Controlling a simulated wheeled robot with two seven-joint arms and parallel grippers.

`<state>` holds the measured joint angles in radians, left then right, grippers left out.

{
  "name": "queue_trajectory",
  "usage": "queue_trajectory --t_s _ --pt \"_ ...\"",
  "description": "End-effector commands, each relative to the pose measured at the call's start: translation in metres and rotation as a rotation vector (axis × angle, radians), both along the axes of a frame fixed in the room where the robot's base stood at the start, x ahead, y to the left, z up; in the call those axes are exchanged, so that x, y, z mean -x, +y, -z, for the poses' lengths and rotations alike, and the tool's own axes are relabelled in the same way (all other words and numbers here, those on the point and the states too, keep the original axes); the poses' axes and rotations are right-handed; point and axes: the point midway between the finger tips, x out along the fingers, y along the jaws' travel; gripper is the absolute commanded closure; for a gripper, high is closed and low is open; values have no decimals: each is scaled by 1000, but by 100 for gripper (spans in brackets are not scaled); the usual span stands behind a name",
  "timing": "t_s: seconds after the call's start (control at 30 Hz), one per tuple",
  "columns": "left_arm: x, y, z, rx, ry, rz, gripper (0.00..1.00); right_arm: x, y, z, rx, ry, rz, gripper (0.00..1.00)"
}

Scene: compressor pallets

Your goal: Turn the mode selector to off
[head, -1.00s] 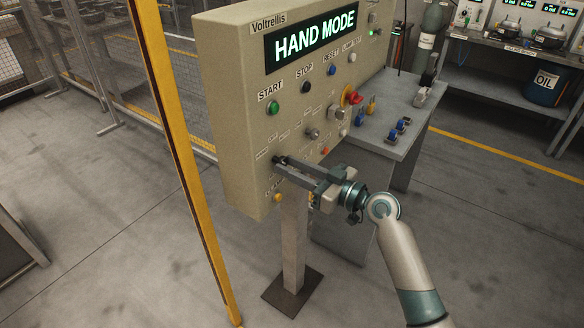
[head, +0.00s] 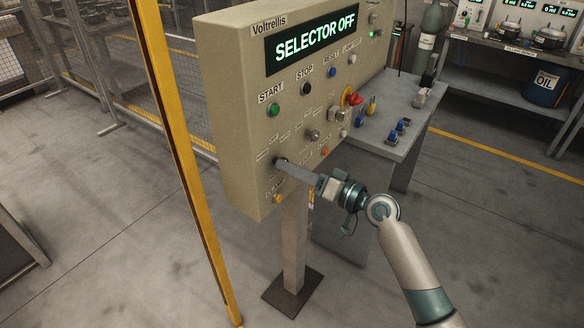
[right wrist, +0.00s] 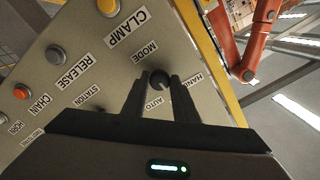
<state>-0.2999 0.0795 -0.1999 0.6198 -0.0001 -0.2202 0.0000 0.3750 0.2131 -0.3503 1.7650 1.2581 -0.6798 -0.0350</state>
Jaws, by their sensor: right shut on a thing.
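The beige control panel (head: 232,110) stands on a post, and its display (head: 315,40) reads "SELECTOR OFF". The mode selector (right wrist: 159,79) is a dark round knob beside the labels MODE, HAND and AUTO in the right wrist view. My right gripper (head: 281,161) reaches to the lower left of the panel face. Its two fingers lie on either side of the selector in the right wrist view (right wrist: 160,88), shut on it. In the head view the fingers hide most of the selector. My left gripper is not in view.
Green START (head: 273,109) and black STOP (head: 306,88) buttons sit above my gripper, with a red rotary handle (head: 353,98) to the right. A yellow post (head: 180,130) stands left of the panel. A grey table (head: 405,140) with padlocks stands behind it.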

Motion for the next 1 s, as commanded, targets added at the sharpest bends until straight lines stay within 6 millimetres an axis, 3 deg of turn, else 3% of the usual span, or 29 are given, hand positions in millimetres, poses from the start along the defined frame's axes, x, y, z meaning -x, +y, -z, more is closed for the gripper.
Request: queue_trajectory --t_s 0.53,0.57,0.63,1.0 --pt "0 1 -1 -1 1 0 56 -1 -1 -1 -26 33 2 96" --pt "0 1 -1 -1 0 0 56 -1 -1 -1 -26 33 2 69" --pt "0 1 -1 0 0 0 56 -1 -1 -1 -26 32 2 55" --pt "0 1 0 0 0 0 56 1 -2 0 -25 33 1 55"
